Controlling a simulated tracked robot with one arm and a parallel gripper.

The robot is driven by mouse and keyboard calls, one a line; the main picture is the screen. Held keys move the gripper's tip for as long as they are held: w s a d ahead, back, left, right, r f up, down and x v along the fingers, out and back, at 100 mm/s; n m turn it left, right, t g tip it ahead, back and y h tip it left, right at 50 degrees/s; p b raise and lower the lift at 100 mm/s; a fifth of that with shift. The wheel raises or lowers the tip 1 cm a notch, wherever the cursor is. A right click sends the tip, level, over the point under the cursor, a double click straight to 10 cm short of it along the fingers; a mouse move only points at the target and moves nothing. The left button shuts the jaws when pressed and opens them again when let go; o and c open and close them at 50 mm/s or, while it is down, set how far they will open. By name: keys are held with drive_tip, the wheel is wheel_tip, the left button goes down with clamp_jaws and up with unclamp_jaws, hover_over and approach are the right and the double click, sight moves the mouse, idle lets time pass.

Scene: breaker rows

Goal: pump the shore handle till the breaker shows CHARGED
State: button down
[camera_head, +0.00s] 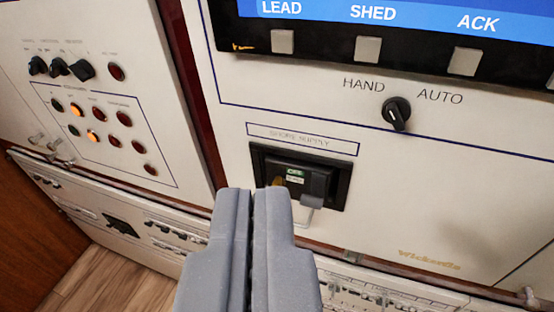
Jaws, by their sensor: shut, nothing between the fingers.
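The shore supply breaker (341,170) is a dark framed unit set in the cream panel, under a plate reading SHORE SUPPLY (302,138). My gripper (252,192) is shut and empty, in front of the breaker's lower left. Its fingers hide part of the breaker's lower edge.
A HAND/AUTO knob (397,112) sits above right of the breaker. A display (400,20) with square buttons is at the top. The left panel (150,60) carries knobs and several lamps, some lit orange. A rail (400,262) runs below.

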drive_tip(key=w+a+f+m+h+p, duration=0.2)
drive_tip(key=w+f+m+h+p, duration=0.1)
drive_tip(key=w+f+p, duration=0.95)
drive_tip(key=shift+w+d+f+m+g+h+p, duration=0.1)
drive_tip(key=shift+d+f+m+g+h+p, duration=0.15)
drive_tip(key=shift+d+f+h+p, duration=0.6)
drive_tip(key=shift+w+d+f+m+g+h+p, duration=0.15)
drive_tip(key=shift+d+f+p, duration=0.35)
drive_tip(key=shift+p, duration=0.7)
drive_tip(key=shift+w+d+f+m+g+h+p, duration=0.1)
drive_tip(key=shift+d+f+m+g+h+p, duration=0.15)
drive_tip(key=shift+d+f+h+p, duration=0.5)
drive_tip(key=shift+a+f, duration=0.1)
drive_tip(key=shift+a, duration=0.2)
drive_tip(key=p, duration=0.2)
hover_over(324, 177)
drive_tip(key=s+a, duration=0.1)
drive_tip(key=s, duration=0.2)
wheel_tip(324, 177, down, 2)
drive_tip(key=shift+a+f, duration=0.1)
drive_tip(key=shift+f, duration=0.05)
drive_tip(key=shift+y, duration=0.25)
drive_tip(key=shift+s+a+f+p, duration=0.25)
drive_tip(key=shift+s+f, duration=0.3)
drive_tip(key=shift+f, duration=0.35)
drive_tip(key=shift+s+a+f+p, duration=0.2)
drive_tip(key=shift+s+f, duration=0.3)
drive_tip(key=shift+f, duration=0.35)
drive_tip(key=shift+d+f, duration=0.1)
drive_tip(key=shift+d, duration=0.1)
